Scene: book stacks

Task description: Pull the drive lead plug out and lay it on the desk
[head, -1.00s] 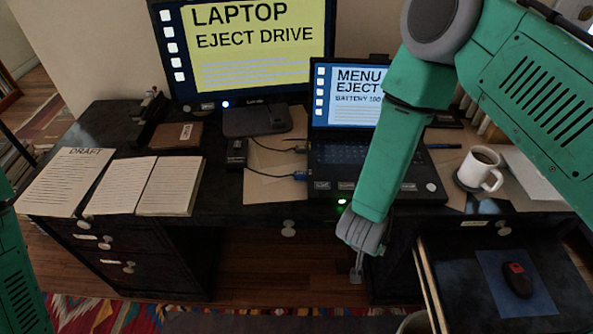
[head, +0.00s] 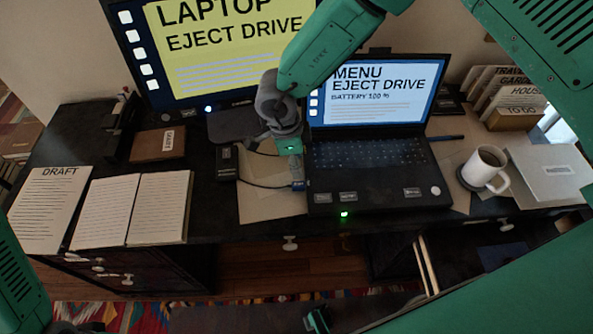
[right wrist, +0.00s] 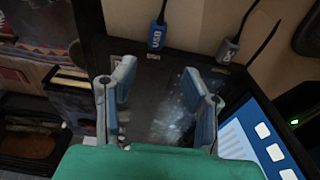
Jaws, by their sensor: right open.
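The blue drive lead plug (head: 298,186) sits at the left side of the open laptop (head: 375,155). It shows in the right wrist view as a blue plug marked USB (right wrist: 157,36), with its tip at the laptop's dark edge. My right gripper (head: 294,166) is just above and behind the plug in the head view. In the right wrist view my right gripper (right wrist: 158,76) is open and empty, its fingers apart, with the plug beyond the fingertips. The black drive box (head: 227,162) lies left of the laptop. My left gripper cannot be made out.
A grey plug (right wrist: 229,50) on a second lead is beside the USB plug. A tan sheet (head: 262,207) lies under the leads on the black desk (head: 215,226). The monitor (head: 225,50) stands behind. A mug (head: 485,165) and open book (head: 132,210) flank the area.

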